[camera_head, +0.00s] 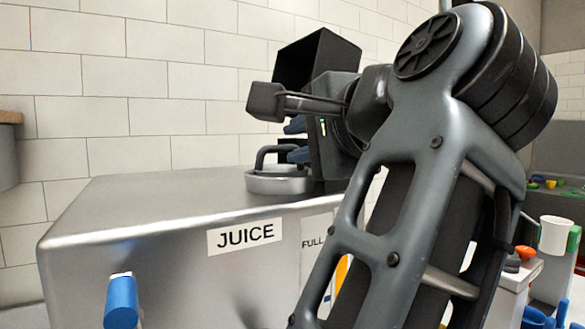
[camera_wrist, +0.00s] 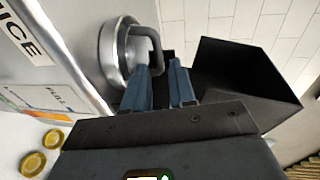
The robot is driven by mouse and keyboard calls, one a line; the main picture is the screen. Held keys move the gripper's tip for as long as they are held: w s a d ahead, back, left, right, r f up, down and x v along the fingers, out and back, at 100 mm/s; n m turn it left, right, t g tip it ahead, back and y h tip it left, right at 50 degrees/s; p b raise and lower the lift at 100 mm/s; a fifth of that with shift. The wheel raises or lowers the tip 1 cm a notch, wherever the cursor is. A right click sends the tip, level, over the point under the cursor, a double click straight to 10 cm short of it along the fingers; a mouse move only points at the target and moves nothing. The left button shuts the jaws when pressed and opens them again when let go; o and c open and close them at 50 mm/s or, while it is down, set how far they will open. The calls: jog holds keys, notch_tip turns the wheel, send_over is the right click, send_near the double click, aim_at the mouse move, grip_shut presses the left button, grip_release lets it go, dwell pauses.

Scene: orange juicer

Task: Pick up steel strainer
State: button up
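The steel strainer (camera_head: 277,184) is a round, shiny metal piece with a raised grey handle. It sits on top of the steel juicer (camera_head: 130,222), near its back right. In the wrist view the strainer (camera_wrist: 109,58) shows at upper left, with its handle arching towards my fingers. My gripper (camera_head: 296,140) is at the strainer's handle, just right of it in the head view. In the wrist view my gripper (camera_wrist: 160,68) has its two blue fingers apart, with the handle's near end by the fingertips. I cannot tell if they touch it.
A blue tap (camera_head: 121,302) sticks out of the juicer's front. A white cup (camera_head: 554,235) stands at far right. Two yellow round pieces (camera_wrist: 53,139) show at lower left.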

aim_at(284, 148)
jog(key=x, duration=0.4)
jog(key=shift+w+f, duration=0.1)
jog(key=shift+c, duration=0.2)
grip_shut()
